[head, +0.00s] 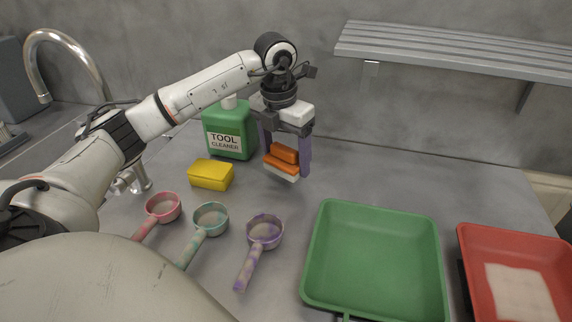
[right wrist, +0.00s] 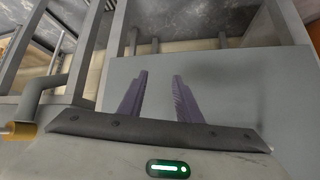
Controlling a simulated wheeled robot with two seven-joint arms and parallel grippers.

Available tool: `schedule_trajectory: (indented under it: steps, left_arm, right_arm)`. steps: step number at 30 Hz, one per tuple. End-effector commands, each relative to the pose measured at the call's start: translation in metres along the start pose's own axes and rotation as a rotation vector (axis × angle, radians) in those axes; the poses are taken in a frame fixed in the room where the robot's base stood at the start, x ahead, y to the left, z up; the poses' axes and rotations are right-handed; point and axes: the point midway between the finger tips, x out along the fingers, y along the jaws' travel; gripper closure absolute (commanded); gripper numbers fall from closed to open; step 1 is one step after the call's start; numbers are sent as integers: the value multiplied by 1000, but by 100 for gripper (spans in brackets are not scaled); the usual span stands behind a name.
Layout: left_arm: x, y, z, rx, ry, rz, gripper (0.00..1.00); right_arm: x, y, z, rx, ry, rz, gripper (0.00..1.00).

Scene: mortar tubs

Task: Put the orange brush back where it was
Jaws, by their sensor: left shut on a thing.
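The orange brush (head: 282,161) has an orange back and pale bristles underneath. My left gripper (head: 287,160) is shut on it, in the back middle of the counter in the head view. The brush looks slightly tilted, and I cannot tell whether its bristles touch the counter. It is just right of the green tool cleaner bottle and the yellow sponge. My right gripper (right wrist: 158,98) shows only in the right wrist view, with its two purple fingers apart and nothing between them.
A green tool cleaner bottle (head: 230,131) and a yellow sponge (head: 211,175) stand left of the brush. Pink (head: 163,207), teal (head: 210,218) and purple (head: 264,231) scoops lie in front. A green tub (head: 375,258) and a red tub (head: 480,262) are right. A slatted shelf (head: 450,50) overhangs the back right.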

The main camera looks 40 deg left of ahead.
Motion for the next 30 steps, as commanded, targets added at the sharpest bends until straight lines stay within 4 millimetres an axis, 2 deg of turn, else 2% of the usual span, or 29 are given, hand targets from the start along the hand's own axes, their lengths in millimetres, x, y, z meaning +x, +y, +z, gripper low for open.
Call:
schedule_trajectory:
  steps: [3,5,16,17,20,30]
  left_arm:
    - [19,0,-3,0,4,2,53]
    - [25,0,-4,0,3,1,53]
    - [30,0,-4,0,1,1,53]
    - [30,0,-4,0,1,1,27]
    - [29,0,-4,0,2,1,10]
    - [26,0,-3,0,1,0,10]
  right_arm:
    - [0,0,0,0,1,0,69]
    - [0,0,0,0,1,0,69]
    - [2,0,1,0,2,0,69]
    - [2,0,1,-1,2,0,69]
    - [1,0,0,-1,1,0,69]
    - [0,0,-1,-1,1,0,69]
